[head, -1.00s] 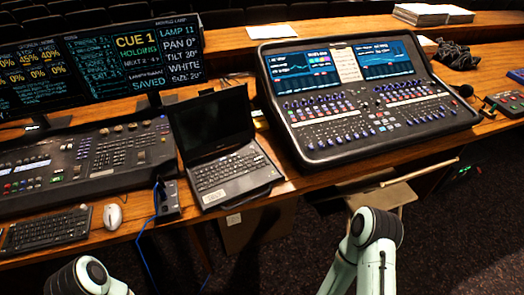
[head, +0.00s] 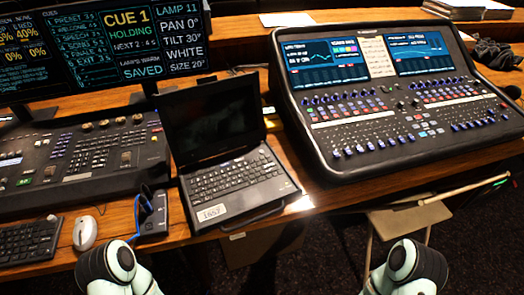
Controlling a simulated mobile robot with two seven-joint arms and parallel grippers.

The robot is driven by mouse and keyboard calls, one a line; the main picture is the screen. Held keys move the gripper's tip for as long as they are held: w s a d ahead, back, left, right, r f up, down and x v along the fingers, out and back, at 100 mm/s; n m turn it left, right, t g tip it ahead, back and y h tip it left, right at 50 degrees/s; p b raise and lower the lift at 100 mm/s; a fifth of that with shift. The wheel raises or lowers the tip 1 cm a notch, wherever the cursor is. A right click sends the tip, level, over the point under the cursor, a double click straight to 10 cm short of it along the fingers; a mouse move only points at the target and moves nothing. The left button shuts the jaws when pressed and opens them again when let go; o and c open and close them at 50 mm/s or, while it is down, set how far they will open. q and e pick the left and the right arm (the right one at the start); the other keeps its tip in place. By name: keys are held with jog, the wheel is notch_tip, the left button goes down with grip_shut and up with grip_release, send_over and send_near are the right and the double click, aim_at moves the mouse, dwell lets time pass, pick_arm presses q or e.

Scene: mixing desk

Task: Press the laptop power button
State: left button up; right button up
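The laptop (head: 232,178) stands open on the wooden desk near the middle of the head view. Its screen (head: 212,118) is dark and its keyboard faces me. A white label sits at its front left corner and a handle runs along its front edge. The power button is too small to pick out. Parts of my two arms show at the bottom edge, left and right of the laptop, both below the desk's front edge. Neither gripper's fingers can be seen.
A large mixing console (head: 400,100) stands right of the laptop. A lighting console (head: 80,155) and monitors (head: 110,45) stand left. A small black box (head: 153,212) with a blue cable, a white mouse (head: 85,232) and a black keyboard (head: 28,240) are near the front edge.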

pick_arm(q)
grip_shut()
dwell(1.8)
